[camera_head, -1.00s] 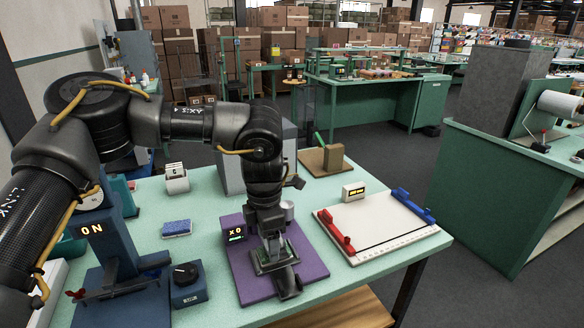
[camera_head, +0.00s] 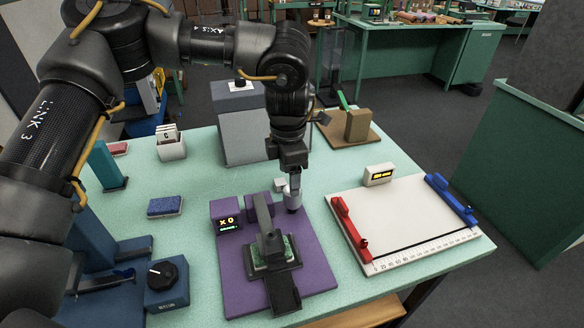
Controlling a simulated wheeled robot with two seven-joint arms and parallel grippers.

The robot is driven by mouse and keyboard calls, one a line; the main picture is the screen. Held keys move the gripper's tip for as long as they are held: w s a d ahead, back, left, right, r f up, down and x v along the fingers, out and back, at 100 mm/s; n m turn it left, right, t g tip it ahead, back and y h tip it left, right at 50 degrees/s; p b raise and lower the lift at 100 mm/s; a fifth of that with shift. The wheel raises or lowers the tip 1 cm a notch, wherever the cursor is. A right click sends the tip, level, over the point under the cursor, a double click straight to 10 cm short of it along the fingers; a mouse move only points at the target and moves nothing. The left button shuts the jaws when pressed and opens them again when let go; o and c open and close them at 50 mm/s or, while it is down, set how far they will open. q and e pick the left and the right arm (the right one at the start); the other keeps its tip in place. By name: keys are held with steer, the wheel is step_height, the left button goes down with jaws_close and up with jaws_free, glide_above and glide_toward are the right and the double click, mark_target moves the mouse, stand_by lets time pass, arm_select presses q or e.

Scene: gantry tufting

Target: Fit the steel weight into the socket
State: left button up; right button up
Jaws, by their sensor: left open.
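A small grey steel cylinder, which looks like the steel weight (camera_head: 293,201), is upright at the back of the purple board (camera_head: 315,270). My left gripper (camera_head: 291,186) points down right over it. Its jaws are open and partly hide the weight's top; I cannot tell whether they touch it. I cannot make out which part is the socket. My right gripper is not in view.
A white board with a red rail (camera_head: 350,229) and blue rail (camera_head: 452,199) lies to the right. A grey box (camera_head: 241,130) and brown block (camera_head: 357,125) stand behind. A blue dial box (camera_head: 166,284) and blue sponge (camera_head: 165,206) lie left. The mint tabletop between them is clear.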

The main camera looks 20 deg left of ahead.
arm_select(q)
steer(key=f, duration=0.1)
steer(key=w+f+b, duration=0.1)
steer(key=f, duration=0.1)
steer(key=shift+w+f+b, duration=0.3)
steer(key=shift+w+b, duration=0.05)
steer(key=shift+w+d+f+g+b, duration=0.15)
steer(key=shift+w+f+b, duration=0.2)
steer(key=shift+f, duration=0.2)
steer(key=shift+w+a+f+g+b, duration=0.15)
steer(key=shift+w+f+b, duration=0.15)
steer(key=shift+f, duration=0.2)
steer(key=shift+s+f+b, duration=0.2)
steer(key=shift+f+b, duration=0.2)
steer(key=shift+f, duration=0.25)
steer(key=shift+s+f+b, duration=0.15)
steer(key=shift+f+b, duration=0.2)
steer(key=shift+f, duration=0.6)
steer(key=shift+w+f, duration=0.25)
steer(key=shift+f, duration=0.2)
steer(key=shift+s+r, duration=0.15)
steer(key=shift+s, duration=0.05)
steer(key=shift+w, duration=0.1)
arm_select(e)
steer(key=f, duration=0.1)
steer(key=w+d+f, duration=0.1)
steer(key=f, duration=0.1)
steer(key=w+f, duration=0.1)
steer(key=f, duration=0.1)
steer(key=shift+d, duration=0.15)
